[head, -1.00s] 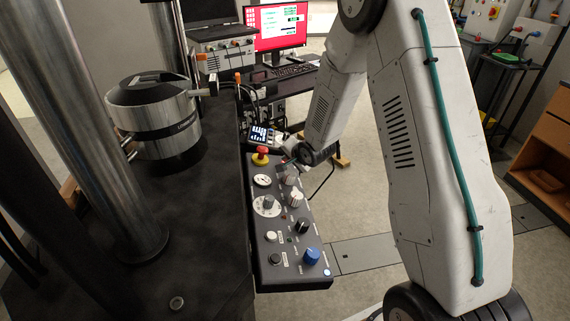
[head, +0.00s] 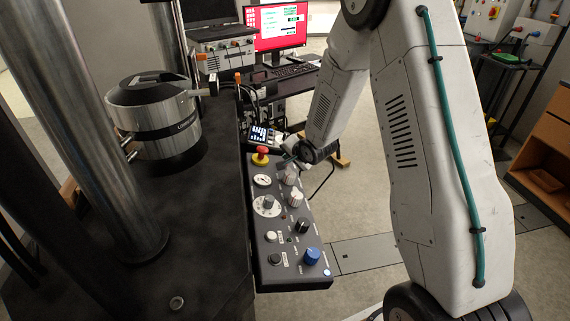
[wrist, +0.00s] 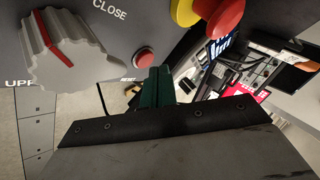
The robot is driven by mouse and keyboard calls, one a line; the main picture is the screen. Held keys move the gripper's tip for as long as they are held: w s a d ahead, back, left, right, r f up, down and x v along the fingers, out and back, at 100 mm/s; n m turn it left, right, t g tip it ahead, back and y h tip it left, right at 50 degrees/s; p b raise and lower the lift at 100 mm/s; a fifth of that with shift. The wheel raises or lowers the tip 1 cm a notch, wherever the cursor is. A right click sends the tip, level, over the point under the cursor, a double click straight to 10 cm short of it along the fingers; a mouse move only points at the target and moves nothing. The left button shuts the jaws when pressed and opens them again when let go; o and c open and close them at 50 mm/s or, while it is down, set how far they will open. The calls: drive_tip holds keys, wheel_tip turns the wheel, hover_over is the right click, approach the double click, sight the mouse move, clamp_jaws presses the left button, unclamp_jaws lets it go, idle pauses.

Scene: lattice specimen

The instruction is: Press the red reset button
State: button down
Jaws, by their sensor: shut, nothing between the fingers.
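The red reset button (wrist: 144,58) is a small round red cap in a pale ring on the dark control panel (head: 262,222), with a RESET label beside it in the wrist view. In the head view I cannot make the button out near my wrist. My gripper (wrist: 155,76) is shut and empty. Its dark green fingertips appear at the lower right edge of the button in the wrist view; I cannot tell whether they touch it.
A red mushroom button on a yellow base (head: 261,155) stands close by at the panel's far end. A grey knob with a red line (wrist: 65,50) stands left of the button. A blue knob (head: 312,256) is at the near end. Open floor lies right of the panel.

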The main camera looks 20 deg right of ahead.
drive_tip(key=shift+r, duration=0.15)
drive_tip(key=shift+s+d+r, duration=0.1)
drive_tip(key=shift+d+r, duration=0.15)
drive_tip(key=shift+r, duration=0.55)
drive_tip(key=shift+d+r, duration=0.2)
drive_tip(key=shift+r, duration=0.65)
drive_tip(key=shift+s+d+r, duration=0.1)
drive_tip(key=shift+d+r, duration=0.15)
drive_tip(key=shift+r, duration=0.55)
